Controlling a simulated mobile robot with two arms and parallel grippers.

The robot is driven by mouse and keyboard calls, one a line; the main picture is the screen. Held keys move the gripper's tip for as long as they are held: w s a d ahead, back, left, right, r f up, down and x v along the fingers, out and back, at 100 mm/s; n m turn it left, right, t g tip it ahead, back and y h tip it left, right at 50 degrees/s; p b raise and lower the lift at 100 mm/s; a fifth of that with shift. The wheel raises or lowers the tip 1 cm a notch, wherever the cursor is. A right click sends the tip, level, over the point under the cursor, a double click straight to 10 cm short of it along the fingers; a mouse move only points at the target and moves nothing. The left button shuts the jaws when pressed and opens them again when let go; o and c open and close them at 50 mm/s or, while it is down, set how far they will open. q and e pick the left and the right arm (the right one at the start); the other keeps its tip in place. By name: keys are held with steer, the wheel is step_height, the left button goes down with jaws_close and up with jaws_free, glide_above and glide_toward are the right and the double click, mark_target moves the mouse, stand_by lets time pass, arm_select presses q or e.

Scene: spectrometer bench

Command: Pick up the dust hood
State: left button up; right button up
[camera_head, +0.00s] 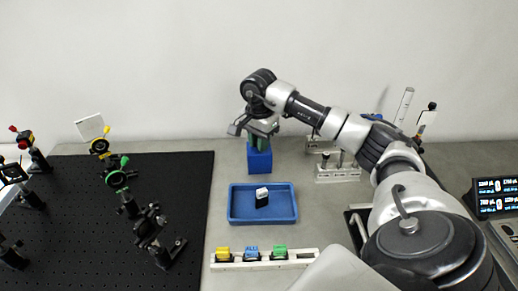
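My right gripper (259,139) is at the back of the bench, pointing down at an upright blue block-like piece (259,161). A dark green part (263,144) shows between the gripper and the blue piece. I cannot tell whether it is held or belongs to the blue piece. The fingertips are partly hidden, so I cannot tell whether they touch or grip anything. No piece is clearly recognisable as the dust hood; the blue piece may be it. My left gripper is not in view.
A blue tray (233,216) in front holds a small black-and-white piece (262,198). A white rack (297,260) carries yellow, blue and green pieces. A black breadboard (90,220) with optic mounts fills the left.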

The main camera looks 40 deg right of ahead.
jaws_close()
